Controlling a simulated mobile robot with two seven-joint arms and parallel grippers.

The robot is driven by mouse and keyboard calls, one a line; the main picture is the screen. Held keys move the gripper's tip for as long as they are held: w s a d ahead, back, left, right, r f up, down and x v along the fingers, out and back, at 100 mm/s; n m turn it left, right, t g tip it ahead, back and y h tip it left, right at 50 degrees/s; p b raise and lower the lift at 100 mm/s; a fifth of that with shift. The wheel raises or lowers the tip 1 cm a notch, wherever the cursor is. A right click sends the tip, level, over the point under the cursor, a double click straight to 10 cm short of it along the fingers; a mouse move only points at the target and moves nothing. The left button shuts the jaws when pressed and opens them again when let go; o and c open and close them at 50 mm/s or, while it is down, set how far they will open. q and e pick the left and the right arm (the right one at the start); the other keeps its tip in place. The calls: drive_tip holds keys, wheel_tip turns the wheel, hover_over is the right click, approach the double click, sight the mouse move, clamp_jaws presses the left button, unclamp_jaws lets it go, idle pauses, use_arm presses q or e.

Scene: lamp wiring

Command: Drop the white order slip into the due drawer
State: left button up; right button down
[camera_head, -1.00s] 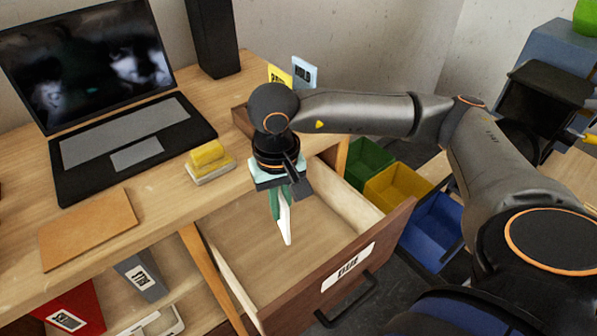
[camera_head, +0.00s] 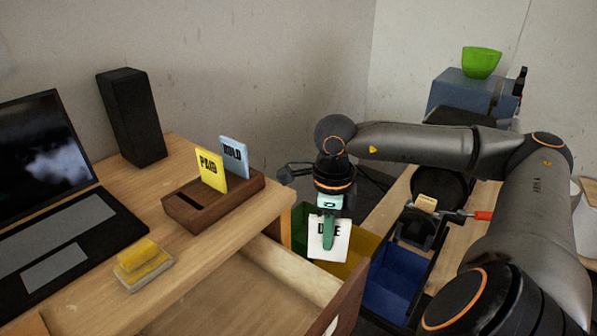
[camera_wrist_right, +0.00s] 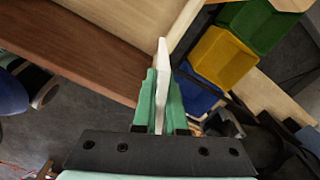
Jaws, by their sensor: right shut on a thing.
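My right gripper (camera_head: 329,232) is shut on the white order slip (camera_head: 318,247), which hangs from its green fingers and shows dark lettering like "DUE". In the right wrist view, the slip (camera_wrist_right: 162,62) stands edge-on between the fingers (camera_wrist_right: 162,95). The open due drawer (camera_head: 348,288) is at the bottom of the head view, with its bare light wood floor partly showing. In the head view the slip appears to the right of the drawer's side wall, in front of the bins. The drawer's brown front (camera_wrist_right: 80,45) fills the upper left of the wrist view. My left gripper is out of view.
A wooden holder (camera_head: 190,215) on the desk carries a yellow PAID card (camera_head: 211,170) and a blue HOLD card (camera_head: 234,157). Yellow (camera_wrist_right: 222,58), green (camera_wrist_right: 262,25) and blue (camera_head: 393,282) bins stand beside the drawer. A laptop (camera_head: 45,155) is at left.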

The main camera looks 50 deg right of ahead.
drive_tip(key=d+r+m, duration=0.3)
drive_tip(key=r+m, duration=0.2)
drive_tip(key=m, duration=0.3)
drive_tip(key=w+a+r+m+b, duration=0.2)
drive_tip(key=w+a+r+m, duration=0.5)
drive_tip(key=m, duration=0.4)
drive_tip(key=w+a+f+m, duration=0.3)
drive_tip(key=a+m, duration=0.1)
drive_tip(key=a, duration=0.6)
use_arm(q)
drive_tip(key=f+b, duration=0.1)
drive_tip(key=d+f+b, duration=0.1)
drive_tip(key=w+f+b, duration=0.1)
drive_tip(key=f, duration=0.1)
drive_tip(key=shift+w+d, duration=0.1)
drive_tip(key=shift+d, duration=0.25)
use_arm(e)
drive_tip(key=f, duration=0.5)
drive_tip(key=shift+a+f, duration=0.3)
drive_tip(key=shift+a, duration=0.05)
drive_tip(key=c, duration=1.2)
unclamp_jaws()
drive_tip(key=shift+o, duration=1.4)
